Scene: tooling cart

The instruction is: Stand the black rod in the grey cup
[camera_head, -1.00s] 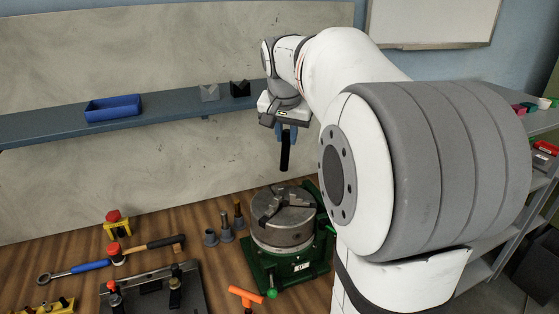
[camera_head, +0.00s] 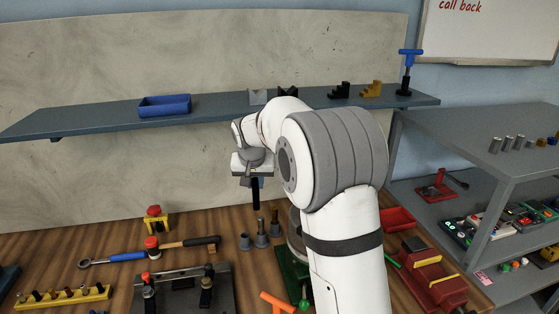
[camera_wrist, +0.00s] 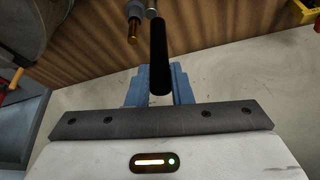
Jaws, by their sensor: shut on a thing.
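My gripper (camera_head: 254,183) is shut on the black rod (camera_head: 256,196) in the head view. The rod hangs upright below the fingers, above the bench. Three small grey cups stand in a row under and beside it. The left grey cup (camera_head: 245,243) looks empty; the middle cup (camera_head: 261,240) holds a grey pin, and the right cup (camera_head: 275,230) a brownish one. In the wrist view the rod (camera_wrist: 160,58) sticks out from between the blue fingers (camera_wrist: 160,85). A copper-coloured pin shows beyond it; the empty cup is not clearly visible there.
A green-based chuck (camera_head: 290,262) stands right of the cups, partly hidden by my arm. A hammer (camera_head: 185,244), a black fixture plate (camera_head: 180,290) and an orange-handled tool (camera_head: 276,301) lie nearby. A shelf (camera_head: 215,113) runs along the wall behind.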

